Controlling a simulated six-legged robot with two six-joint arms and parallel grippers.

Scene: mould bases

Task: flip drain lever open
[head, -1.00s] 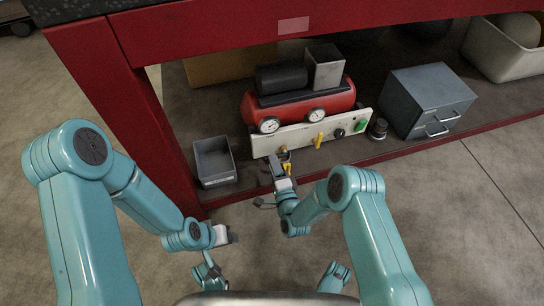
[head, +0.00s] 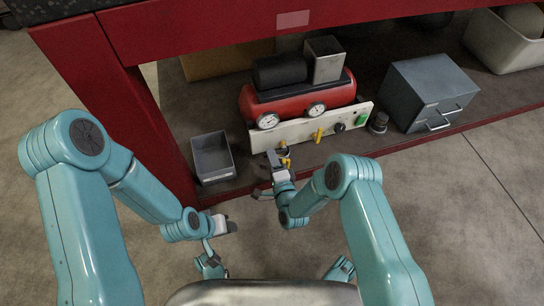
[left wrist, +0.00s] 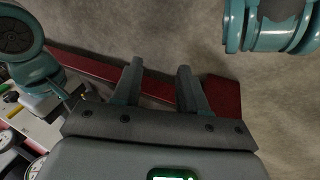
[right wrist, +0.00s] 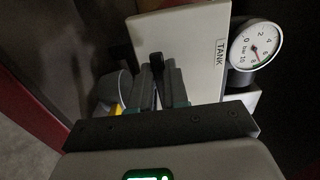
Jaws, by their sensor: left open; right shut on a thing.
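A red compressor (head: 290,100) with gauges and a pale front panel (head: 293,133) stands on the shelf under the red bench. In the right wrist view, the fingers (right wrist: 162,82) close around a narrow dark piece beside a plate marked TANK and a gauge (right wrist: 256,44). My left gripper (head: 232,226) is open and empty above the floor, with its fingers apart in the left wrist view (left wrist: 160,85).
Another yellow lever (head: 318,135), a black knob (head: 339,128) and a green switch (head: 361,119) sit on the panel. A grey open bin (head: 213,158) stands left, a grey drawer cabinet (head: 430,92) right. The red shelf edge (head: 400,147) runs along the front.

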